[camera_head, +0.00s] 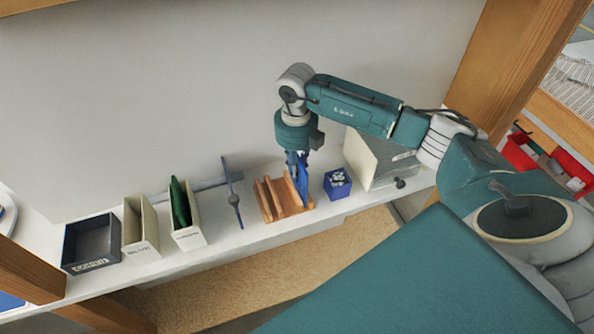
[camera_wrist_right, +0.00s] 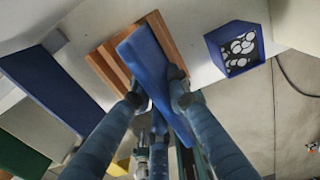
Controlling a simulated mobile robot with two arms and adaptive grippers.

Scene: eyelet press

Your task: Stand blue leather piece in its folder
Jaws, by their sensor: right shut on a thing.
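The blue leather piece (camera_head: 303,178) is in my right gripper (camera_head: 297,157), at the right end of the wooden rack (camera_head: 268,205). In the right wrist view, the blue piece (camera_wrist_right: 148,62) lies between the two fingers of the right gripper (camera_wrist_right: 158,96), over the rack (camera_wrist_right: 104,67). I cannot tell whether its lower edge still rests in the rack. Two cream folders stand to the left on the shelf. The left folder (camera_head: 147,240) shows no piece inside; the right folder (camera_head: 190,238) holds a green piece (camera_head: 180,203). Their labels are too small to read. My left gripper is out of view.
A blue stand-like tool (camera_head: 234,198) rises between the folders and rack. A dark open box (camera_head: 90,256) is at far left. A small blue box (camera_head: 338,193) of pale bits and a grey box (camera_head: 375,165) stand right of the rack. The wall is close behind.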

